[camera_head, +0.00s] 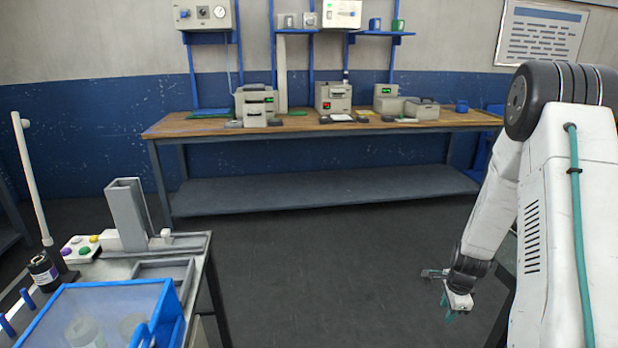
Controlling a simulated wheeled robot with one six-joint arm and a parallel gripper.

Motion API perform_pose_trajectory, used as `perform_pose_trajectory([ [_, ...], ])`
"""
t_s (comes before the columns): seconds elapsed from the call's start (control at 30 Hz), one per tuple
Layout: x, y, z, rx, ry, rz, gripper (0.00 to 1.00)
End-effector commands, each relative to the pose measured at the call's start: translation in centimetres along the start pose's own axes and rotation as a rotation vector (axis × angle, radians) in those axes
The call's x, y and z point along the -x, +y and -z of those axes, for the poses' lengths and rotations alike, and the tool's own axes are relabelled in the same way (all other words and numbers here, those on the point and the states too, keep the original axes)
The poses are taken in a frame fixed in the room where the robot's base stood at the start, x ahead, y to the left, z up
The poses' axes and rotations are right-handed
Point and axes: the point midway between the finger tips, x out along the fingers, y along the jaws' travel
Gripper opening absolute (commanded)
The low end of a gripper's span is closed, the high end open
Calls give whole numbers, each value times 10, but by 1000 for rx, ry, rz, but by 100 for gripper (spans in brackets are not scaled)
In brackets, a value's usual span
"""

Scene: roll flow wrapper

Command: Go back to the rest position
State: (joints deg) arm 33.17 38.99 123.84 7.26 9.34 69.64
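My arm, white with black joints and a teal cable, hangs down at the right of the head view. My gripper (447,297) is at its lower end, small, over the dark floor. It is well to the right of the machine table and clear of both benches. I see nothing held in it, but its fingers are too small to tell whether they are open or shut.
A machine table (205,262) with a blue-framed clear cover (95,305), a grey upright post (128,215) and a button box (80,248) stands at the lower left. A wooden workbench (300,130) with instruments stands along the back wall. The floor (320,270) between is clear.

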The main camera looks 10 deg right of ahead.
Motion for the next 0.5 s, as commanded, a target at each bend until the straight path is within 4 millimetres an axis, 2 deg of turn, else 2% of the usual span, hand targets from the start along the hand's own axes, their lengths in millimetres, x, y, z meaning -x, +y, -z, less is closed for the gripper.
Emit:
perform_pose_trajectory([
  [0.03,30,-8,-14,82,-5,11,34],
  [0.23,126,-6,-65,404,-31,15,34],
  [0.37,185,10,-96,614,-44,17,34],
  [0.5,244,36,-125,840,-53,22,34],
])
